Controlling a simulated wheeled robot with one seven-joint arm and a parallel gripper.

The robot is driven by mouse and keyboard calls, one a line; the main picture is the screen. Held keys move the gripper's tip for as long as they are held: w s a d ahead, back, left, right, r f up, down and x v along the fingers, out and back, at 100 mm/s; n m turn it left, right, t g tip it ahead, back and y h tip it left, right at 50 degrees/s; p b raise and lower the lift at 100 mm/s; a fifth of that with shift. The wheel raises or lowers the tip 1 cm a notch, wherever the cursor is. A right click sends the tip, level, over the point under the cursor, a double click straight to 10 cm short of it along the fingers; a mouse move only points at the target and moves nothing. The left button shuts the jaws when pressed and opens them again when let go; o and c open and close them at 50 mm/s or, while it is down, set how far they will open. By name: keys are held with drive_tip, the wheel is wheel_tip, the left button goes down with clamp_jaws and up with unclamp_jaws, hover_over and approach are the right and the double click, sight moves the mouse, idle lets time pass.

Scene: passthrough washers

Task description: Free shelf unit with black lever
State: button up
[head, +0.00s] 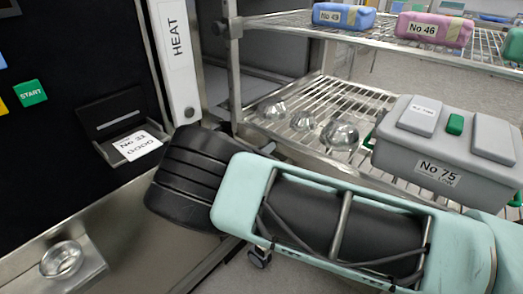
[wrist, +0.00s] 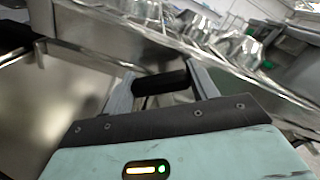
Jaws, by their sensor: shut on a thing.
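The shelf unit is a metal wire rack (head: 236,70) on the right in the head view, standing close beside the black-fronted washer. A castor (head: 260,257) shows low down below my arm. In the wrist view my gripper (wrist: 160,86) has its two grey fingers around a dark bar, which looks like the black lever (wrist: 162,80). The gripper is shut on it. In the head view my own arm hides the gripper and the lever. The lever's base and what it joins to cannot be made out.
The lower shelf holds several shiny metal bowls (head: 340,134) and a grey case (head: 440,150) marked No 75. A blue pack (head: 343,16) and a pink pack (head: 434,30) lie on the upper shelf. The washer panel (head: 80,60) stands close on the left.

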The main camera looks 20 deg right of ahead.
drive_tip(key=shift+f, duration=0.15)
drive_tip(key=o, duration=1.4)
drive_tip(key=b+v, duration=0.2)
drive_tip(key=v, duration=1.5)
drive_tip(key=shift+s+a+b, duration=0.15)
drive_tip(key=shift+a+b, duration=0.05)
drive_tip(key=shift+b, duration=0.2)
drive_tip(key=s+d+r+m+g+y+p, duration=0.25)
drive_tip(key=s+d+m+g+y, duration=0.25)
drive_tip(key=s+d+m+g, duration=0.35)
drive_tip(key=s+d+r+m+y, duration=0.1)
drive_tip(key=s+r+m+y, duration=0.2)
drive_tip(key=s+r+m, duration=0.1)
drive_tip(key=s+d+r+m+g+y+p, duration=0.1)
drive_tip(key=s+r+m+y, duration=0.2)
drive_tip(key=s, duration=0.6)
drive_tip(key=s+d+r+m+g+y, duration=0.1)
drive_tip(key=s+r+m+y, duration=0.3)
drive_tip(key=m, duration=0.5)
drive_tip(key=shift+s+d+r, duration=0.2)
drive_tip(key=shift+s+r, duration=0.4)
drive_tip(key=shift+s, duration=0.3)
drive_tip(key=shift+s+d+r, duration=0.2)
drive_tip(key=shift+s+r, duration=0.4)
drive_tip(key=shift+s, duration=0.25)
